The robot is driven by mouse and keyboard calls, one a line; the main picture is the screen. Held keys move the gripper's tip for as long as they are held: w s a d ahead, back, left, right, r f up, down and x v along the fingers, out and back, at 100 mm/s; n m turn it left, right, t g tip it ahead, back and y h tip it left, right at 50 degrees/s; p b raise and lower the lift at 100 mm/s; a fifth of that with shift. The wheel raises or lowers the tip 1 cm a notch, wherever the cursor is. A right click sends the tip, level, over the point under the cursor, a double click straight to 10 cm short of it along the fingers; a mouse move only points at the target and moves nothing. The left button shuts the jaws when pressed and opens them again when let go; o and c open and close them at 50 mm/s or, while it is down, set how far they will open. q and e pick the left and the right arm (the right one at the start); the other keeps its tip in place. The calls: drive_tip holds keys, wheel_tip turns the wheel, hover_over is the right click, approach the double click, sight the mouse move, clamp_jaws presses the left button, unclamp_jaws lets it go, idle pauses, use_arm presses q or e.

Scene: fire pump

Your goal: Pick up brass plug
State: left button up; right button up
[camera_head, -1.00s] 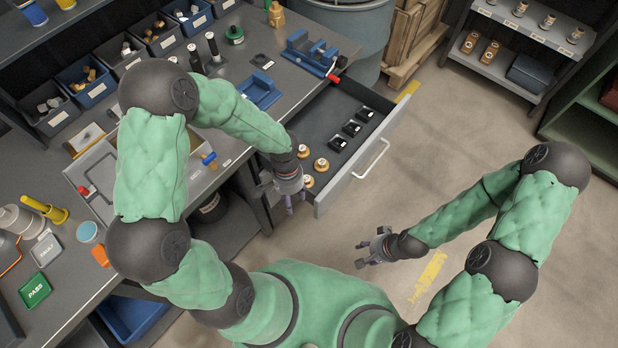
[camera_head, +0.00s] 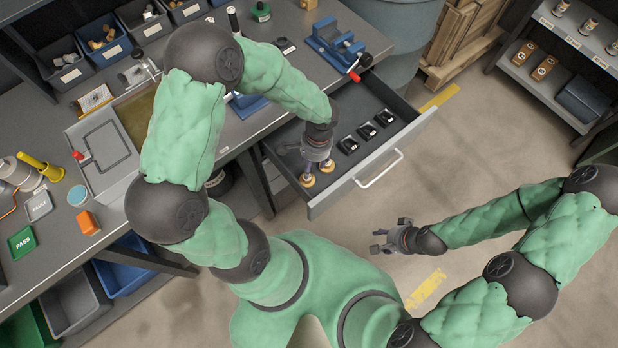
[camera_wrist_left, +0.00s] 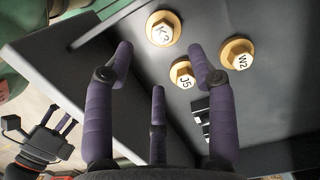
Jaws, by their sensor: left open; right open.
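Three brass plugs with white tops show inside the open drawer (camera_head: 372,172) in the left wrist view: one marked K with an unclear second character (camera_wrist_left: 162,28), one marked J5 (camera_wrist_left: 183,76) and one marked W2 (camera_wrist_left: 237,53). In the head view two plugs show, one (camera_head: 307,181) below my left gripper (camera_head: 316,166) and one (camera_head: 328,166) beside it; the gripper hides the rest. My left gripper is open and empty above the drawer, pointing down, its fingers spread near the J5 and K plugs. My right gripper (camera_head: 376,242) is open and empty over the floor.
Several black parts (camera_head: 366,131) lie farther back in the drawer. The drawer front with its handle (camera_head: 378,168) borders the plugs. A blue vise (camera_head: 334,40) stands on the bench above. The floor right of the drawer is clear.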

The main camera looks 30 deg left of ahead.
sight(311, 176)
use_arm(q)
wheel_tip(311, 176, down, 3)
drive_tip(key=shift+s+b, duration=0.1)
drive_tip(key=shift+b, duration=0.3)
drive_tip(key=f, duration=0.1)
drive_tip(key=f+b, duration=0.1)
drive_tip(key=f, duration=0.1)
drive_tip(key=f+b, duration=0.1)
drive_tip(key=f, duration=0.1)
drive_tip(key=shift+s+a, duration=0.35)
drive_tip(key=shift+a, duration=0.05)
drive_tip(key=shift+r, duration=0.1)
clamp_jaws()
